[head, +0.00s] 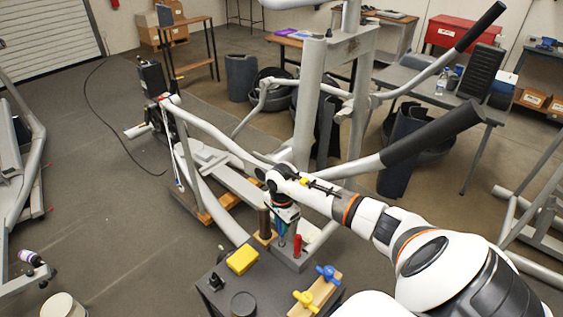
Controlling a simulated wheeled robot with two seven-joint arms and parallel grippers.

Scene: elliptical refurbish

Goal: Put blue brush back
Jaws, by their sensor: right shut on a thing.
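My right gripper (285,212) is above the far edge of a dark work surface (268,290), pointing down. It is shut on a slim blue-teal thing, which looks like the blue brush (282,229); my gripper hides its upper part. The brush is upright over a grey block-shaped holder (290,260). I cannot tell whether its lower end is inside the holder or just behind its rim. A red-handled tool (297,243) stands upright in the holder, to the right of the brush. My left gripper is not in view.
Left of the holder stands a brown cylinder (265,222). The work surface also has a yellow block (243,260), a dark round container (243,304) and a wooden block with yellow and blue knobs (316,295). The grey elliptical machine frame (308,110) rises close behind.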

